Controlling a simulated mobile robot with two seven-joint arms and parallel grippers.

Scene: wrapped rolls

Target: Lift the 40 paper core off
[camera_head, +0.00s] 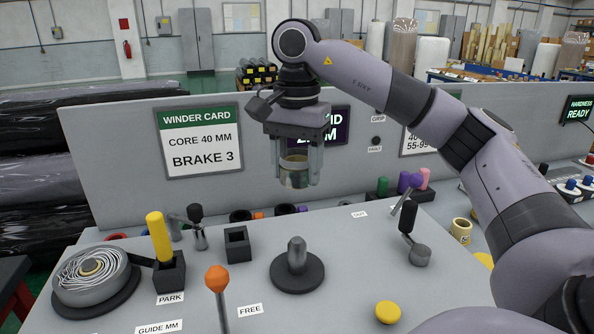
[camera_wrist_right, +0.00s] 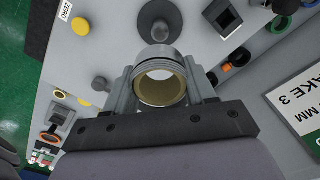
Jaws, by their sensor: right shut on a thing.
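My right gripper (camera_head: 300,172) points down and is shut on the paper core (camera_head: 294,172). The core is a short ring with a grey, metallic-looking outside and a tan inside. In the right wrist view the core (camera_wrist_right: 161,98) sits between both fingers (camera_wrist_right: 161,92) and its bore is open and empty. The core hangs in the air, clear of the panel top. A grey post on a round dark base (camera_head: 297,268) stands bare, below and apart from the core. It also shows in the wrist view (camera_wrist_right: 159,22). My left gripper is not in view.
A grey reel (camera_head: 92,278) and a yellow rod in a black block (camera_head: 160,240) stand at left. An orange-topped lever (camera_head: 217,282), an empty square socket (camera_head: 237,244) and a black-handled lever (camera_head: 411,235) surround the post. The winder card (camera_head: 200,140) reads core 40 mm, brake 3.

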